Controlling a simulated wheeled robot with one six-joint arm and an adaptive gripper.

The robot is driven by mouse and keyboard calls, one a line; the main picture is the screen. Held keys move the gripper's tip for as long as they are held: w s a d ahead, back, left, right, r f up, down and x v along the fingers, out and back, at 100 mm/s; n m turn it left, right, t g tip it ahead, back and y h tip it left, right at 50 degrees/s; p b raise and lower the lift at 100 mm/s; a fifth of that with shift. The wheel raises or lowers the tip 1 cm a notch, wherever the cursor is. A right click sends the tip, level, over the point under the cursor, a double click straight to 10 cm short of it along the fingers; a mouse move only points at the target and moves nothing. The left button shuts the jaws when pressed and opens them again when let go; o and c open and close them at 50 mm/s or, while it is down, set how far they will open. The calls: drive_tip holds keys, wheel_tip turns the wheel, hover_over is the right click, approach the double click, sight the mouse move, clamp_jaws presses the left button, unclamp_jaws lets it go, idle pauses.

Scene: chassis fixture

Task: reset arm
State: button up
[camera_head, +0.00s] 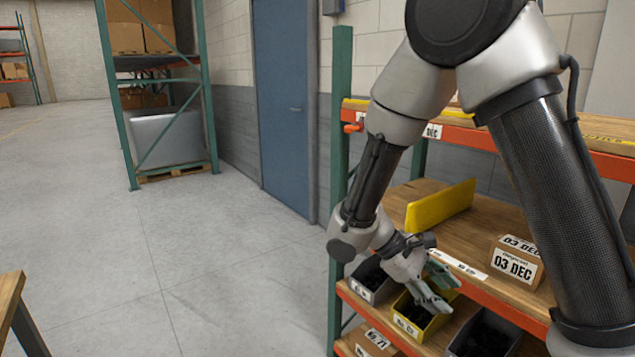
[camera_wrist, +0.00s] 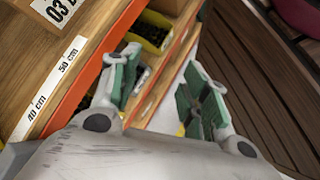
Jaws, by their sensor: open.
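My gripper (camera_head: 437,287) is at the end of my arm, in front of the shelf rack and over the yellow bin (camera_head: 418,318) on the lower shelf. In the wrist view my gripper (camera_wrist: 160,95) has its two green-padded fingers spread apart, with nothing between them. The yellow bin also shows in the wrist view (camera_wrist: 158,40), beyond the fingers, with dark contents. Whether the fingers touch the bin cannot be told.
Dark bins (camera_head: 372,280) flank the yellow bin. A blue door (camera_head: 282,110) stands behind. The floor (camera_head: 200,260) at left is clear; a wooden table edge (camera_head: 10,292) shows bottom left.

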drive_tip(key=s+d+r+m+t+y, duration=0.3)
drive_tip(key=s+d+r+m+y, duration=0.1)
drive_tip(key=r, duration=0.5)
drive_tip(key=s+d+r+m+t+y, duration=0.4)
drive_tip(key=s+d+r, duration=0.3)
drive_tip(key=r, duration=0.3)
drive_tip(key=shift+s+m+y, duration=0.5)
drive_tip(key=shift+m+y, duration=0.1)
drive_tip(key=shift+y, duration=0.1)
